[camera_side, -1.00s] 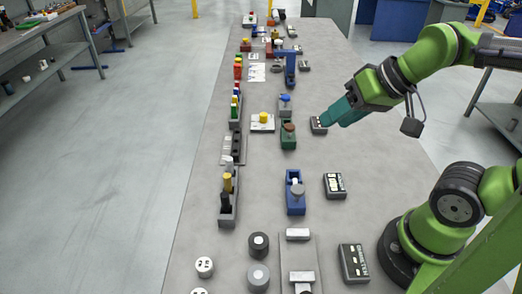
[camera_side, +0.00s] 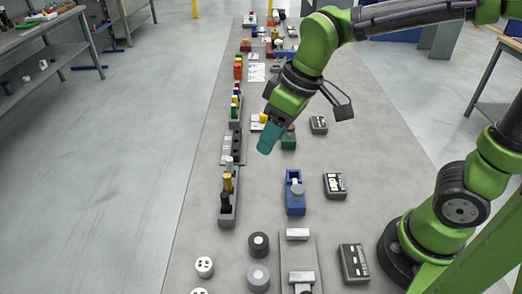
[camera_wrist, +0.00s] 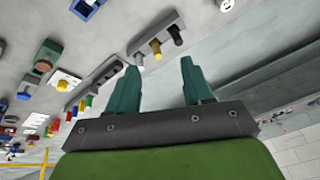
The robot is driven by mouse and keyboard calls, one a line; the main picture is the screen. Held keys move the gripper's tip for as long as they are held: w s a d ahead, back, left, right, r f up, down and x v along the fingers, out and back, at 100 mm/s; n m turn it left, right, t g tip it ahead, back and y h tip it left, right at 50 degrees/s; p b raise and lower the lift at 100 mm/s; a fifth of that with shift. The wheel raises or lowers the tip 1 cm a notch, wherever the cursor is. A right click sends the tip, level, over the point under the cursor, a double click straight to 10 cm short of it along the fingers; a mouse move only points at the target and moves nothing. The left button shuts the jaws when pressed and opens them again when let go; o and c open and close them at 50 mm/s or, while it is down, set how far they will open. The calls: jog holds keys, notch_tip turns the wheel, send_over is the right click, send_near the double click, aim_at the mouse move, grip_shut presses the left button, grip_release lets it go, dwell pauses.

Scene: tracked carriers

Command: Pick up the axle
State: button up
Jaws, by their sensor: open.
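My gripper (camera_side: 267,146) is open and empty, held above the middle of the table. In the wrist view my gripper (camera_wrist: 159,68) shows two teal fingers spread apart with nothing between them. A grey rack (camera_side: 228,219) holds upright pegs with black, yellow and pale tops, to the lower left of my gripper. In the wrist view this rack (camera_wrist: 171,28) lies just beyond the fingertips, with a yellow peg (camera_wrist: 156,50) and a black peg (camera_wrist: 176,36) in it. I cannot tell which piece is the axle.
A blue fixture (camera_side: 296,204) and a green fixture (camera_side: 288,143) stand right of the racks. Dark control boxes (camera_side: 335,185) line the right side. Round pieces (camera_side: 258,245) and a plate (camera_side: 297,258) lie at the front. Bare table (camera_side: 262,195) separates the rack and blue fixture.

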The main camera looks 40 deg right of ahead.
jog(key=w+a+n+g, duration=0.1)
jog(key=w+a+n, duration=0.3)
jog(key=a+n, duration=0.2)
jog(key=n, duration=0.2)
send_near(225, 194)
jog(key=x, duration=0.2)
jog(key=a+x, duration=0.1)
jog(key=x, duration=0.2)
jog(key=shift+a+f, duration=0.1)
jog(key=shift+f, duration=0.05)
jog(key=x, duration=0.2)
jog(key=d+x, duration=0.1)
jog(key=x, duration=0.1)
jog(key=shift+f, duration=0.45)
jog(key=shift+w+a+f, duration=0.1)
jog(key=shift+w+f, duration=0.05)
jog(key=shift+f, duration=0.25)
grip_shut()
